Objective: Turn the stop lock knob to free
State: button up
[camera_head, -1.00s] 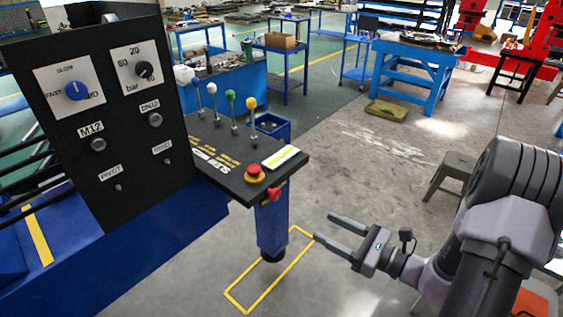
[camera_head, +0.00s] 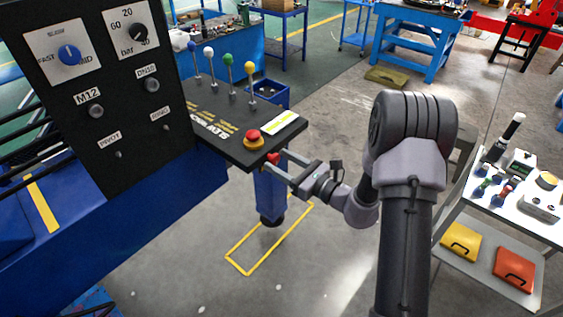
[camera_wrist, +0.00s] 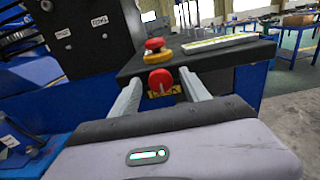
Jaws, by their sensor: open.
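A red knob (camera_head: 272,158) sits on the front edge of the black control panel, below the red mushroom button (camera_head: 253,139) on its yellow base. I take this lower red knob to be the stop lock knob; I cannot read its setting. It also shows in the wrist view (camera_wrist: 160,80), in front of a yellow label plate. My gripper (camera_head: 278,161) is open at the panel's front edge. In the wrist view its two fingers reach forward, one to the left and one to the right of the knob. I cannot tell whether they touch it.
Several levers with coloured balls (camera_head: 229,75) stand on the panel. A black upright box with dials (camera_head: 90,75) is at the left. A white-topped cart (camera_head: 510,195) stands at the right. Open floor (camera_head: 330,240) lies below my arm.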

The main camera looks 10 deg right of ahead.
jog(key=shift+c, duration=0.2)
grip_shut()
